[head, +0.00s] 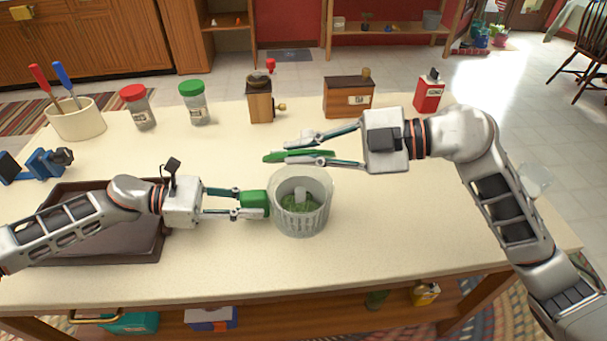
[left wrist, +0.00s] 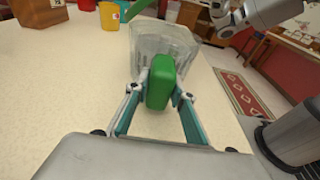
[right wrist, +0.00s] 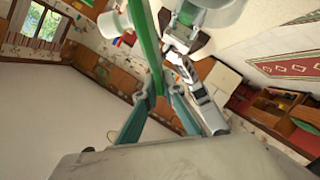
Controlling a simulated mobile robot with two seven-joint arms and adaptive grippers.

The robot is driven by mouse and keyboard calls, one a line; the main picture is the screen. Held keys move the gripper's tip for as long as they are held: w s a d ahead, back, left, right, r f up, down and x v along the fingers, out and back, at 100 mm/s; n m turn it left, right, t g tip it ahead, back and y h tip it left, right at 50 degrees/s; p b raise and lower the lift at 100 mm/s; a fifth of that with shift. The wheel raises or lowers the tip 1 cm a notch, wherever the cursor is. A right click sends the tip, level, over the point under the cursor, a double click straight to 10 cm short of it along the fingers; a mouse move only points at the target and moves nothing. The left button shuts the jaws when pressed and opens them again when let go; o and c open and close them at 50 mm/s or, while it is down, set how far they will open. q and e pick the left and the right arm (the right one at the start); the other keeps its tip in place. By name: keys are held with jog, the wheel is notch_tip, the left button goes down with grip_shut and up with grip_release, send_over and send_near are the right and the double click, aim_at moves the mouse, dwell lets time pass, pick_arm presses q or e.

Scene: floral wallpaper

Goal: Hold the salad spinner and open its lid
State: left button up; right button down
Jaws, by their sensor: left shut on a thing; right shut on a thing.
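The salad spinner's clear bowl (head: 302,222) stands upright on the counter, its top open, with chopped greens (head: 300,203) and a pale central post inside. My left gripper (head: 254,203) is shut on the spinner's green handle (left wrist: 160,82) at the bowl's left side. My right gripper (head: 290,152) is shut on the green lid (head: 312,154), held apart from the bowl above its rim. The lid shows nearly edge-on there, and as a green strip between the fingers in the right wrist view (right wrist: 148,45).
A dark tray (head: 120,250) lies under my left arm. A utensil crock (head: 77,122), a red-capped jar (head: 138,110), a green-capped jar (head: 194,105), a grinder (head: 260,102), a wooden box (head: 348,98) and a red tin (head: 429,94) line the back. The front right counter is clear.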

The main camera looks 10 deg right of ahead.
jog(key=w+r+m+g, duration=0.3)
jog(key=w+m+g, duration=0.1)
jog(key=w, duration=0.9)
jog(key=shift+r+m+h, duration=0.3)
jog(key=shift+m+h, duration=0.1)
jog(key=shift+m, duration=0.5)
jog(key=c, duration=2.2)
grip_release()
jog(key=shift+c, duration=0.2)
jog(key=v, duration=1.2)
jog(key=shift+s, duration=0.1)
